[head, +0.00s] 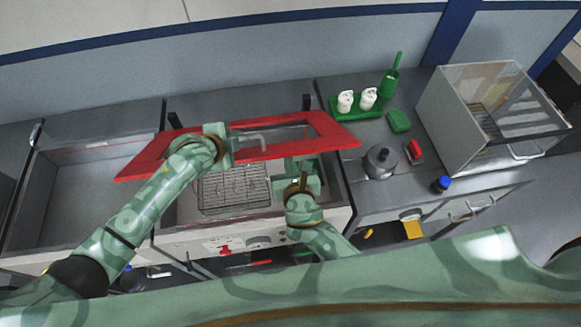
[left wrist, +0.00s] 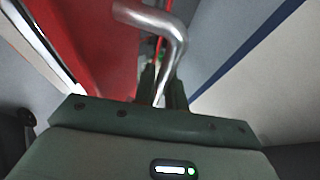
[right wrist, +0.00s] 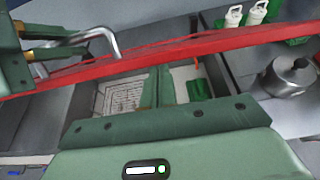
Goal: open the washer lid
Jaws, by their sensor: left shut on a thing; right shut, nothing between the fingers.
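The washer lid (head: 150,158) is a red frame with a clear window and a bent metal handle (head: 262,137). It stands raised and tilted over the washer basin, whose wire basket (head: 235,190) shows below it. My left gripper (head: 233,146) is shut on the handle; the left wrist view shows the handle (left wrist: 172,38) running down between its fingers (left wrist: 163,88). My right gripper (head: 302,178) is shut and empty at the basin's right side, near the lid's lower edge. In the right wrist view the lid (right wrist: 190,48) crosses beyond its fingers (right wrist: 164,85).
An open empty sink (head: 85,190) lies to the left. On the right counter are a green tray (head: 345,113) with white bottles, a grey kettle-like pot (head: 380,161), a red-and-black item (head: 413,151), a blue-capped item (head: 442,183) and a clear-fronted box (head: 480,110).

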